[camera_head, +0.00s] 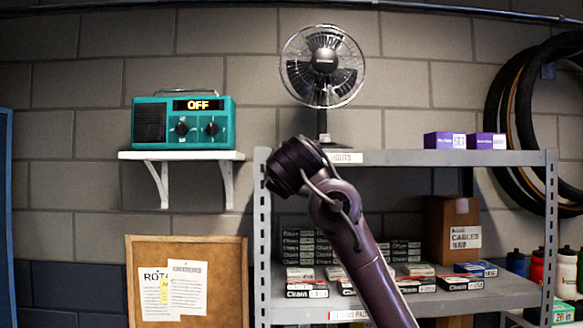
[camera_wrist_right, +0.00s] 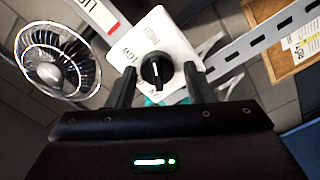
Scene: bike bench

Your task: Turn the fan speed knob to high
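The black fan speed knob (camera_wrist_right: 155,70) sits on a white plate (camera_wrist_right: 176,32) in the right wrist view. A pale line runs along the knob, roughly up and down in that picture. In the head view my right arm reaches up from below, and the knob and fingers are hidden there. The fan (camera_head: 323,66) stands on the shelf top; it also shows in the wrist view (camera_wrist_right: 57,60). My left gripper is out of view.
A teal radio (camera_head: 183,137) reading OFF stands on a small white wall shelf (camera_head: 180,155). The grey metal shelf (camera_head: 520,157) holds purple boxes (camera_head: 465,141) on top and chain boxes below. A cork board (camera_head: 238,285) leans left. Tyres (camera_head: 516,100) hang right.

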